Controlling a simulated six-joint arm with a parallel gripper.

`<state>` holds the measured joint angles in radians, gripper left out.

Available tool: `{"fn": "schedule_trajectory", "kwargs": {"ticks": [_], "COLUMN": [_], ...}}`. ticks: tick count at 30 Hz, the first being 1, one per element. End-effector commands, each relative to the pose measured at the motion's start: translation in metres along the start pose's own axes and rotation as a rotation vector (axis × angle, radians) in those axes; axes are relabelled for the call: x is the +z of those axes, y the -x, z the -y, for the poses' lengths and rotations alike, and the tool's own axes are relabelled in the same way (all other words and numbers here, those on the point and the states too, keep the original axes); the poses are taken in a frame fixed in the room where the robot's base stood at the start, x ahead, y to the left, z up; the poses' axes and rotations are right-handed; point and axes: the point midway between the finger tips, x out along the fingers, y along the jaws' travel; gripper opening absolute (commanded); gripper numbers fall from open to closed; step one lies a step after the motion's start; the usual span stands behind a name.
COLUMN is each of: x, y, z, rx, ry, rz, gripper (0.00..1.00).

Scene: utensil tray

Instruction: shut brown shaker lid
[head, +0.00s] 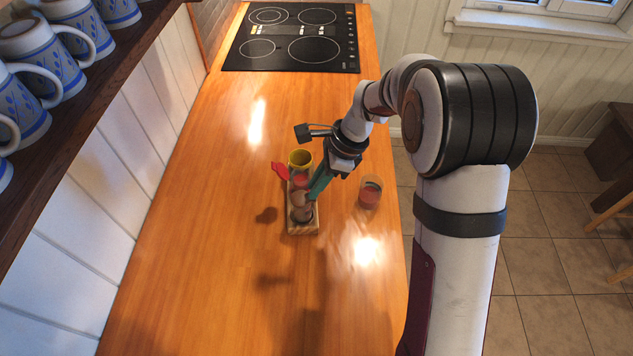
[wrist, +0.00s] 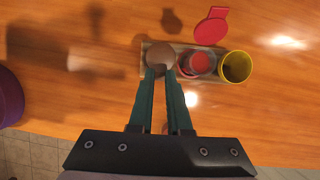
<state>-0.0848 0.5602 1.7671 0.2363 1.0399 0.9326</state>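A brown shaker (head: 303,213) stands at the near end of a small wooden tray on the counter. In the wrist view its round brown top (wrist: 160,56) shows just past my fingertips. I cannot tell how far its lid is tilted. My gripper (head: 312,198) reaches down to the shaker from the right, and its green fingers partly cover it. In the wrist view the fingers (wrist: 162,74) have a narrow gap between them, and the tips overlap the shaker's near edge. I cannot tell whether they touch it.
The wooden tray (head: 296,228) also holds a red-topped shaker (wrist: 200,64) and a yellow open one (head: 300,158). A red lid (head: 281,171) sticks out beside them. A cooktop (head: 290,45) is behind; the left counter is clear.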

Motion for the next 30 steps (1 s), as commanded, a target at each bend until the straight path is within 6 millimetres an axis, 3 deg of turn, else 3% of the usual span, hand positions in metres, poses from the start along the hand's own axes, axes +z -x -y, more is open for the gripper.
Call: {"fn": "schedule_trajectory", "kwargs": {"ticks": [2,30], "x": [0.0,0.0], "y": [0.0001,0.0002], "z": [0.0,0.0], "rx": [0.0,0.0], "ry": [0.0,0.0], "rz": [0.0,0.0], "gripper": [0.0,0.0]}}
